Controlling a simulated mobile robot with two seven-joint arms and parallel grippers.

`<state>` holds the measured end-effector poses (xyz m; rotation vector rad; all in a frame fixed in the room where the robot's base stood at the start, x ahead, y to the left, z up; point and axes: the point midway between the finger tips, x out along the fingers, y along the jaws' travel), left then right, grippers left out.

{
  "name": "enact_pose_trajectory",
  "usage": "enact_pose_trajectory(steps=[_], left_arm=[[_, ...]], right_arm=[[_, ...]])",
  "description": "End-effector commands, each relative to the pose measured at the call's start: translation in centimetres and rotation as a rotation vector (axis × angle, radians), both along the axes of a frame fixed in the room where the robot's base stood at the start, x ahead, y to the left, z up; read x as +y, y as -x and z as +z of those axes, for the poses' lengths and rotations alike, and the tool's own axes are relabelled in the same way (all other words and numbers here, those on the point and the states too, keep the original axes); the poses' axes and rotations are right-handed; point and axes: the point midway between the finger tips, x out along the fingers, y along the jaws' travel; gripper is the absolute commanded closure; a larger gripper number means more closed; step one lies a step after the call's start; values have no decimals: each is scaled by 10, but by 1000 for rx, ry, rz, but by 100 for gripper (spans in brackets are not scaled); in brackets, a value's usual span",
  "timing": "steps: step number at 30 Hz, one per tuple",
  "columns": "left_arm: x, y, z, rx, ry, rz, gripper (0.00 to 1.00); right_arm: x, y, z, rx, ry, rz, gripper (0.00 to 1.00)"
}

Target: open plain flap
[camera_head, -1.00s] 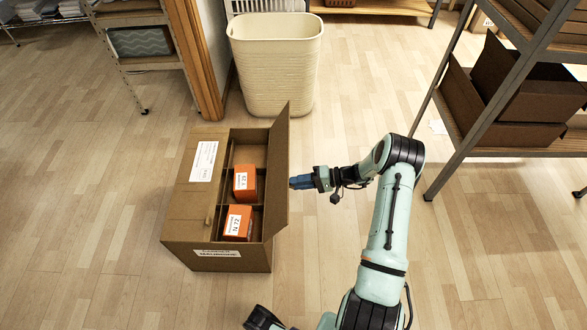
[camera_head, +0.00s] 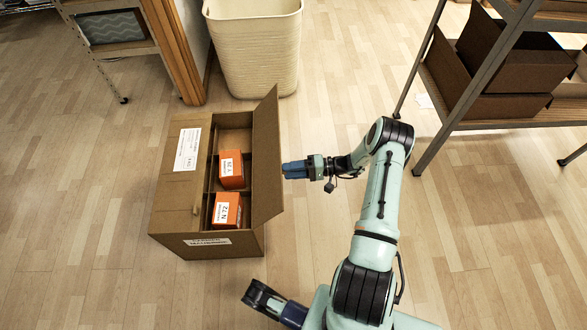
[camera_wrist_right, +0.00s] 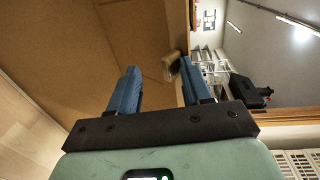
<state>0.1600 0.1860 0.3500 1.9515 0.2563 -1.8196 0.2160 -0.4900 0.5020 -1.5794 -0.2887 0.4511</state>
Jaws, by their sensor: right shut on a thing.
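The cardboard box (camera_head: 207,243) stands on the floor. Its plain flap (camera_head: 267,165), on the right side, is raised and tilts outward. My right gripper (camera_head: 287,170) is at the outer side of this flap and shut on it. In the right wrist view, the brown flap (camera_wrist_right: 75,45) fills the upper left. The blue fingers of the right gripper (camera_wrist_right: 158,85) stand apart, with a small tan piece (camera_wrist_right: 171,66) beyond them; the exact contact is hard to see. The labelled left flap (camera_head: 178,165) lies flat.
Two orange cartons, one rear (camera_head: 231,168) and one front (camera_head: 226,208), sit in the box's compartments. A cream bin (camera_head: 255,50) stands behind. A metal shelf (camera_head: 440,120) with brown boxes (camera_head: 520,60) is at right. Floor around my right arm is clear.

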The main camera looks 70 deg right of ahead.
Motion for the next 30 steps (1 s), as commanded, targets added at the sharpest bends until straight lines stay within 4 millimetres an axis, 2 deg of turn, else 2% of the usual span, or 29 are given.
enact_pose_trajectory(steps=[1,3,5,25,30], left_arm=[[0,0,-1,0,0,0,57],[0,0,-1,0,0,0,57],[0,0,-1,0,0,0,57],[0,0,0,-1,-1,-1,57],[-1,-5,4,-17,-1,-1,57]], right_arm=[[11,-4,-10,16,-11,17,62],[11,-4,-10,17,-11,17,55],[11,-4,-10,17,-11,17,52],[10,-2,-10,20,-13,17,60],[3,11,-7,20,-13,13,62]])
